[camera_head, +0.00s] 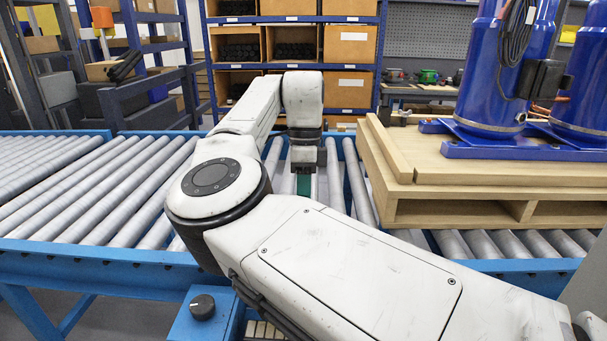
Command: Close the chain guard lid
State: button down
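My gripper (304,166) hangs at the end of my white arm, over the blue roller conveyor (150,256). It points down at a gap between the rollers. A small green piece (304,186) shows right below it, and I cannot tell whether they touch. The fingers are small and dark here, so I cannot tell whether they are open or shut. I cannot clearly make out the chain guard lid; my arm hides much of the conveyor middle.
A wooden pallet (460,207) with blue compressor tanks (491,75) stands on the right rollers. The left rollers (75,195) are bare. A blue box with a black knob (203,307) sits at the front. Shelving with bins (293,45) stands behind.

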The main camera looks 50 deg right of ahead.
jog(key=shift+s+a+f, duration=0.65)
jog(key=shift+a+f, duration=0.15)
jog(key=shift+f, duration=0.05)
jog(key=shift+s+a+f, duration=0.65)
jog(key=shift+a+f, duration=0.15)
jog(key=shift+f, duration=0.05)
jog(key=shift+a+f, duration=0.1)
